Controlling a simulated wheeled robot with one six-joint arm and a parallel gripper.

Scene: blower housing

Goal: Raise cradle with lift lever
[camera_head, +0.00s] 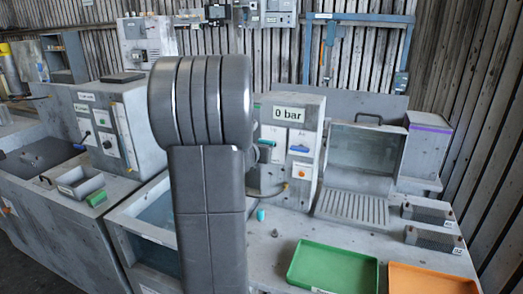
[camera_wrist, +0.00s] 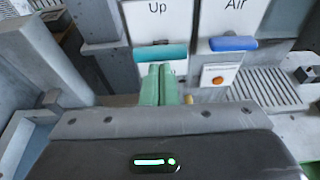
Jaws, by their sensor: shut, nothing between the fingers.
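The lift lever is a teal bar (camera_wrist: 161,53) under a white plate marked "Up" in the wrist view. In the head view its teal handle (camera_head: 266,143) shows just right of my arm, on the grey panel with the "0 bar" display. My gripper (camera_wrist: 159,70) has its two green fingers together and empty. The fingertips are at the lower edge of the teal bar; I cannot tell whether they touch it. In the head view my arm hides most of the gripper. I cannot make out the cradle; my arm covers part of the tank (camera_head: 143,220).
A blue lever (camera_wrist: 233,43) under an "Air" plate is close to the right of the teal one, with an orange button (camera_wrist: 218,80) below. A green tray (camera_head: 333,285) and an orange tray (camera_head: 432,270) lie on the bench. A clear-fronted box (camera_head: 362,153) stands right of the panel.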

